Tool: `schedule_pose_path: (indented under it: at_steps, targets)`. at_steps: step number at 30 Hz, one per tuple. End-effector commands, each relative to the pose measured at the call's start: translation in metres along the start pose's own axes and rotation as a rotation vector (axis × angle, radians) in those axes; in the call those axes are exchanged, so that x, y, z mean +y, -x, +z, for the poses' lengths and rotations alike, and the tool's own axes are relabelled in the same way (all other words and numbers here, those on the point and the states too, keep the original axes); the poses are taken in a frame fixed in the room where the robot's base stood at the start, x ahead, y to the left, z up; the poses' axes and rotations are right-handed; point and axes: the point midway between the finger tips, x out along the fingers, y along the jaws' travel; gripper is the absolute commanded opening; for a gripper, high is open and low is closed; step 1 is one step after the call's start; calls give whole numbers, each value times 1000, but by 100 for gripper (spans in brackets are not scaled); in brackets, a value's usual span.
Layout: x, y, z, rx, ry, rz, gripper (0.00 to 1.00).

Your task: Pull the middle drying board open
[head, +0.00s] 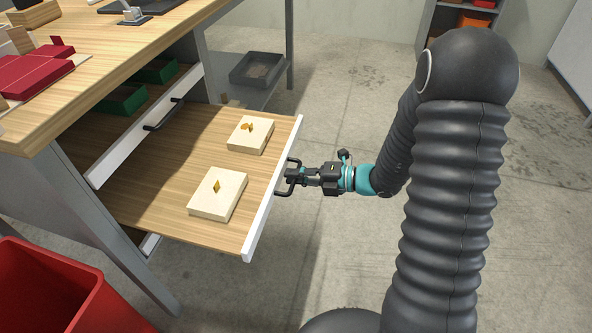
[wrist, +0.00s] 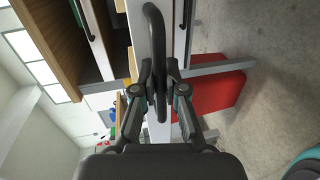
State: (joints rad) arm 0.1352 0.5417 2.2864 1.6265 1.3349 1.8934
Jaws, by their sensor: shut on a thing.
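The middle drying board (head: 160,180) is a wooden shelf with a white front edge, and it stands well out from under the workbench in the head view. Two pale blocks lie on it, one near the front (head: 217,196) and one farther back (head: 250,134). Its black handle (head: 285,186) is on the outer side of the white edge. My gripper (head: 297,175) is at that handle. In the wrist view the fingers (wrist: 160,85) are closed around the dark handle bar (wrist: 157,50).
An upper board (head: 125,140) with a white front and green trays (head: 122,99) sits under the bench top (head: 120,60). A red bin (head: 60,290) stands at the lower left. A grey tray (head: 257,69) is behind. The floor on the right is clear.

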Motion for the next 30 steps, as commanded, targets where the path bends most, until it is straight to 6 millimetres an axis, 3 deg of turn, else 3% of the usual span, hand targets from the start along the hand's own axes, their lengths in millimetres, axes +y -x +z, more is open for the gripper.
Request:
schedule_pose_path:
  at_steps: [9,10,12,13,23,30]
  targets:
    - [-1,0,-2,5,-1,-1,0]
    - [-1,0,-2,4,-1,-1,18]
    - [-1,0,-1,3,-1,-1,36]
    - [-1,0,-1,3,-1,-1,37]
    - [0,2,0,0,0,-1,37]
    - [0,32,1,-4,1,0,37]
